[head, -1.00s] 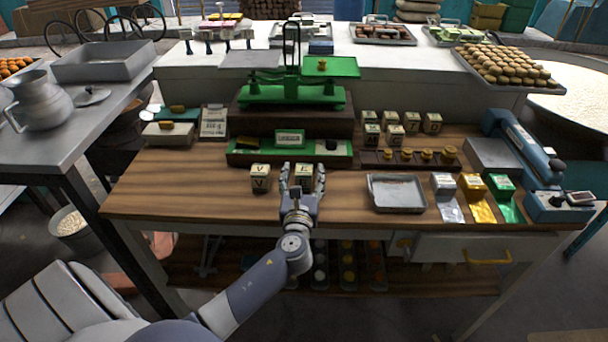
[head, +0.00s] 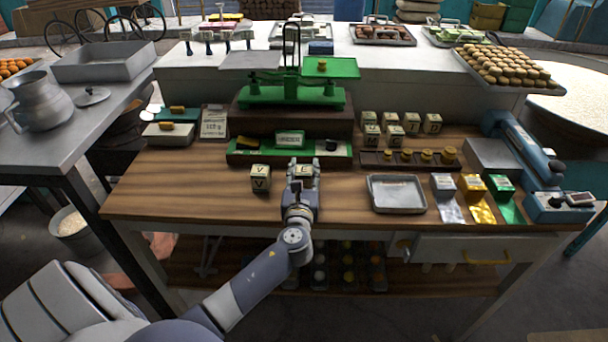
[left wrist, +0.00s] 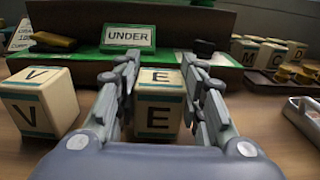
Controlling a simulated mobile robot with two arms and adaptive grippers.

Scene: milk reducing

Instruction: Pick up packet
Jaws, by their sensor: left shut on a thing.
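A cream block marked E (left wrist: 158,118) with teal bands sits between the fingers of my left gripper (head: 304,166). In the head view only a small part of its top and face shows between the fingers. In the left wrist view a finger lies along each side of the block, and the left gripper (left wrist: 158,66) is shut on it. The block appears to be at the table top; any gap under it cannot be seen. A similar block marked V (head: 261,179) stands apart to the left. My right gripper is not in view.
Behind the block is a green board (head: 245,158) with an UNDER sign (left wrist: 129,37). A green balance scale (head: 291,96) stands farther back. A metal tray (head: 397,207), several lettered blocks and coloured packets (head: 474,187) are to the right. The table front left is clear.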

